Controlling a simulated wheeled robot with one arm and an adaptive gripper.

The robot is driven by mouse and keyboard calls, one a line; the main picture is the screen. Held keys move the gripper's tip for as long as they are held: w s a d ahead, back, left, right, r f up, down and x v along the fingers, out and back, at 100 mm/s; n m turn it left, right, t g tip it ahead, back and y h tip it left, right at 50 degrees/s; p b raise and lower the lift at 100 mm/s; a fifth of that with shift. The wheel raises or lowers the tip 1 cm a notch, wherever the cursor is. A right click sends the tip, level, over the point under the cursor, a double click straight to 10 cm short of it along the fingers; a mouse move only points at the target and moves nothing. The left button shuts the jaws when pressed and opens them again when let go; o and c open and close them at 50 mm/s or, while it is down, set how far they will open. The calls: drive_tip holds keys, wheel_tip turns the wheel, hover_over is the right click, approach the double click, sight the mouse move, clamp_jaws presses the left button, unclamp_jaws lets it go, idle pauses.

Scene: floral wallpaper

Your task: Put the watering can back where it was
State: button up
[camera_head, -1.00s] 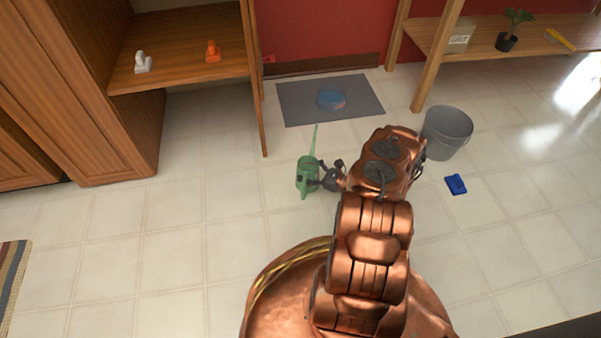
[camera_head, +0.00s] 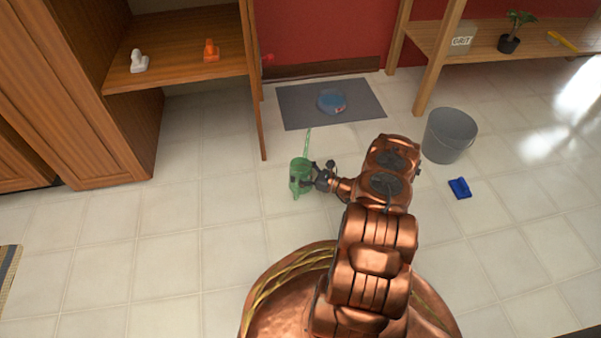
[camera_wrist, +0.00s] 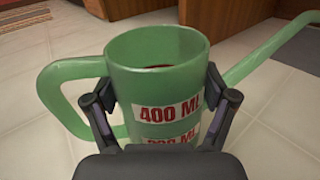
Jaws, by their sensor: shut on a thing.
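The green watering can (camera_head: 299,180) is in my gripper (camera_head: 318,177), above or near the tiled floor in the head view; its exact height I cannot tell. Its thin spout points away toward the grey mat. In the wrist view the can (camera_wrist: 155,75) is upright, with a red and white "400 ML" label, its handle at left and spout at right. The two fingers of my gripper (camera_wrist: 160,105) press on either side of its body. A second label below is partly hidden by my gripper.
A grey mat (camera_head: 360,112) with a blue item (camera_head: 331,101) lies ahead. A grey bucket (camera_head: 449,135) and a blue object (camera_head: 460,188) are at right. Another shelf (camera_head: 485,48) bears a plant (camera_head: 510,42).

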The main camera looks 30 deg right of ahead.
drive_tip(key=o, duration=1.5)
drive_tip(key=shift+f, duration=0.1)
